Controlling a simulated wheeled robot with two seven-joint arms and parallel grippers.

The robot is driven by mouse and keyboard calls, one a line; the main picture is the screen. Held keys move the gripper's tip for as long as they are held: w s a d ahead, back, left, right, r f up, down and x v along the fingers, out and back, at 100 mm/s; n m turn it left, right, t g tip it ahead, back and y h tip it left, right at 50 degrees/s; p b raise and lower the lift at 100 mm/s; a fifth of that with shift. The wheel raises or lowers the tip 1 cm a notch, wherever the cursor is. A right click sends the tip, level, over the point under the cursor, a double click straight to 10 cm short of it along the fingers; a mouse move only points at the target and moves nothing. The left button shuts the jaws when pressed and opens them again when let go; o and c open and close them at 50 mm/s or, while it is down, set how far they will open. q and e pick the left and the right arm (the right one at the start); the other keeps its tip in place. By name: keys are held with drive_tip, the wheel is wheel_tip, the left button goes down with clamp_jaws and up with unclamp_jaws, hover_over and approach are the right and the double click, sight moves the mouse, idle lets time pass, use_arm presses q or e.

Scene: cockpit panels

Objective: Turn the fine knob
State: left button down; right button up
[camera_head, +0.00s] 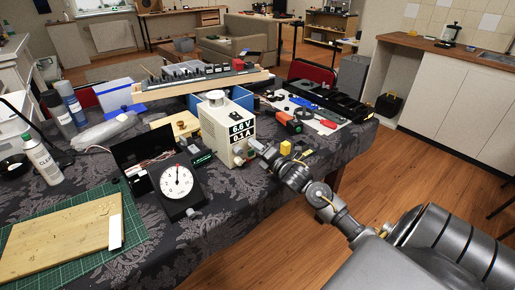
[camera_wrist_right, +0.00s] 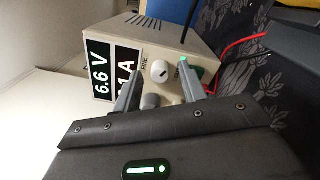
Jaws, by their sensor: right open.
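The cream power supply (camera_head: 222,130) stands on the table in the head view, its display reading 6.6 V and 0.1 A. In the right wrist view, a white round knob (camera_wrist_right: 160,71) with a dark pointer mark sits on its front panel; the label beside it appears to read FINE. A grey knob (camera_wrist_right: 150,101) is beside it, partly hidden by a finger. My right gripper (camera_wrist_right: 160,66) is open, its fingers on either side of the white knob; contact cannot be told. In the head view my right gripper (camera_head: 257,147) is at the panel. My left gripper is not in view.
A black analog meter (camera_head: 177,184) stands left of the supply. A red cable (camera_wrist_right: 235,47) runs from the panel. An orange tool (camera_head: 289,122) and a tray (camera_head: 335,101) lie to the right.

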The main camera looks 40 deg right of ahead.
drive_tip(key=shift+s, duration=0.35)
drive_tip(key=s, duration=0.8)
drive_tip(key=shift+s+f+b, duration=0.15)
drive_tip(key=shift+s+b, duration=0.15)
drive_tip(key=shift+s, duration=0.7)
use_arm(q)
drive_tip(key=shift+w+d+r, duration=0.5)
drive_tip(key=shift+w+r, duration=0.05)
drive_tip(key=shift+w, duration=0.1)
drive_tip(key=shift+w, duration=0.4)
